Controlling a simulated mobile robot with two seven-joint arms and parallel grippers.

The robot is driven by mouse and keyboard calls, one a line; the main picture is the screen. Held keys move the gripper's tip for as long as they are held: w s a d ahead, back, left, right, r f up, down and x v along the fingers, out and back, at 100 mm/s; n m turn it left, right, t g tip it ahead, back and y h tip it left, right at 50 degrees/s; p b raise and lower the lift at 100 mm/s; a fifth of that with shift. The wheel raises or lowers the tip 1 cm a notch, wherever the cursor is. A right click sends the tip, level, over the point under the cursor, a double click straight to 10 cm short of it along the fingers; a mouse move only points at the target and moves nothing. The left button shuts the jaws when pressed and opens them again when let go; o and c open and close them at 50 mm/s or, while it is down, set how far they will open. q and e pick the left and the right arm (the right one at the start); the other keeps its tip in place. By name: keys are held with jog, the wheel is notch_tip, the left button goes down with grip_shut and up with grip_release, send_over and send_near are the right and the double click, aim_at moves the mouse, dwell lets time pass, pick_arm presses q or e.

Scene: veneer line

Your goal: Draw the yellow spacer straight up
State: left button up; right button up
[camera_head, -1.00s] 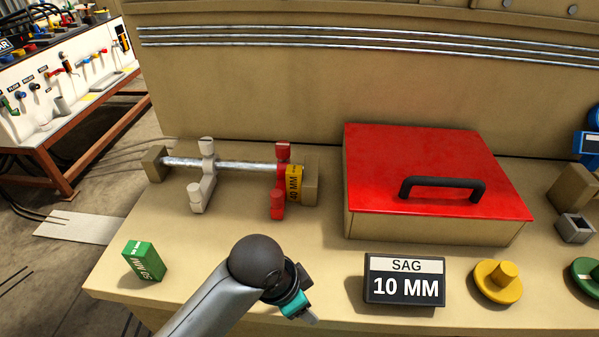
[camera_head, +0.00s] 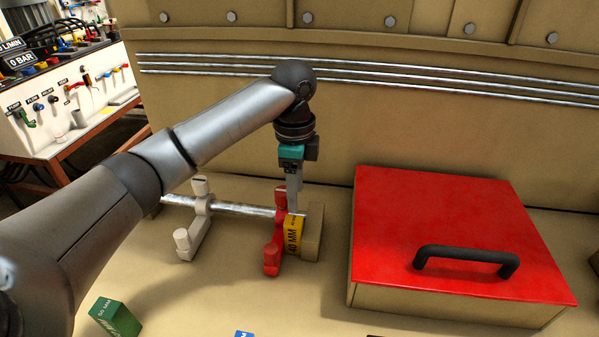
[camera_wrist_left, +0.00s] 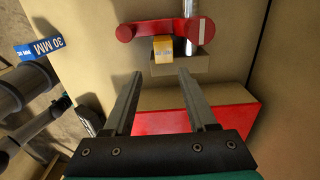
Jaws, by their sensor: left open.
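The yellow spacer (camera_head: 294,235), marked 40 MM, stands between the red stop (camera_head: 273,250) and the tan end block (camera_head: 313,236) on the steel rod. My left gripper (camera_head: 297,205) points down just above and behind the spacer's top edge. In the left wrist view the left gripper (camera_wrist_left: 160,75) is open and empty. The spacer (camera_wrist_left: 165,48) shows beyond the fingertips, roughly in line with the gap between them. It rests beside the red stop (camera_wrist_left: 160,31) there. Whether the fingers reach down beside it cannot be told. My right gripper is not in view.
A pale stop (camera_head: 193,232) sits left on the rod (camera_head: 235,207). A red-lidded box (camera_head: 440,220) with a black handle stands to the right. A green 50 MM block (camera_head: 115,316) lies front left. A blue 30 MM block (camera_wrist_left: 38,48) shows in the left wrist view.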

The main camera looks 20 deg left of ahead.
aim_at(294, 231)
pick_arm(q)
jog(key=f, duration=0.4)
jog(key=f+b, duration=0.1)
jog(key=f, duration=0.4)
jog(key=f+b, duration=0.1)
jog(key=f, duration=0.4)
jog(key=shift+w+a, duration=0.25)
jog(key=shift+a, duration=0.15)
jog(key=shift+c, duration=0.3)
grip_shut()
jog(key=shift+w+r, duration=0.1)
jog(key=shift+r, duration=0.1)
jog(key=shift+r+p, duration=5.85)
jog(key=shift+p, duration=0.8)
